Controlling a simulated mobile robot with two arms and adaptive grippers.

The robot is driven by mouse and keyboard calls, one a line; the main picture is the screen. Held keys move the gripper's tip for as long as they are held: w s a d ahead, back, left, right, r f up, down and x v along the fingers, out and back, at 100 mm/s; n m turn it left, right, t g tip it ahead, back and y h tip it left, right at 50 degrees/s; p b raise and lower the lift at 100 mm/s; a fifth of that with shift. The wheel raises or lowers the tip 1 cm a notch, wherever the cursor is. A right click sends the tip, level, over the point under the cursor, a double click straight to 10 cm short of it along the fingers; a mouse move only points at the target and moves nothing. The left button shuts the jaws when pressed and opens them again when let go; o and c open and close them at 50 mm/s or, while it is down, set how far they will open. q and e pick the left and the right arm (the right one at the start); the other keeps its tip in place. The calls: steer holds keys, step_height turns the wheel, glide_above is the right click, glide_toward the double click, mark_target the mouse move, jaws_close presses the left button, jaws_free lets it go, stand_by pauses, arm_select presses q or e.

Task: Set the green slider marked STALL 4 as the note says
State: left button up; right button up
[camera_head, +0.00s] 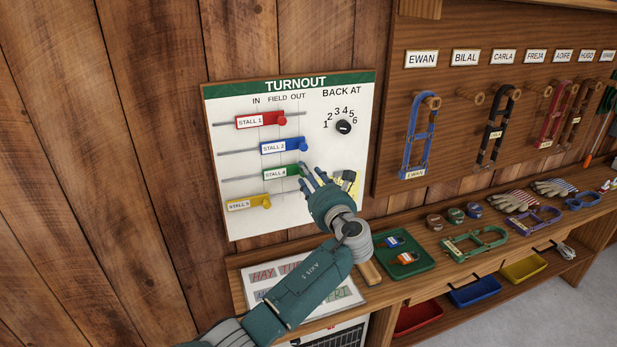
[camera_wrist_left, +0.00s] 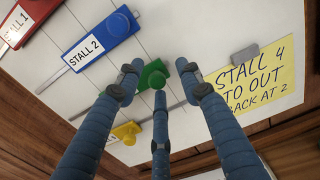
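The green slider marked STALL 4 (camera_head: 282,171) sits on its rail on the white TURNOUT board (camera_head: 235,108), about level with the blue slider above it. Its green end and knob (camera_wrist_left: 153,76) show in the left wrist view; its label is hidden there. My left gripper (camera_head: 312,174) is at the slider's right end. Its three fingers (camera_wrist_left: 158,80) are spread around the green knob, with gaps visible; I cannot tell whether any fingertip touches. A yellow note (camera_wrist_left: 252,78) reads STALL 4 TO OUT, BACK AT 2. My right gripper is not in view.
The blue STALL 2 slider (camera_head: 283,146) and red STALL 1 slider (camera_head: 262,120) are above; a yellow slider (camera_head: 248,203) is below. A black BACK AT dial (camera_head: 344,127) is at upper right. A shelf with a green tray (camera_head: 421,263) is below the board.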

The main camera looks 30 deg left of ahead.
arm_select(q)
steer(key=v, duration=1.2)
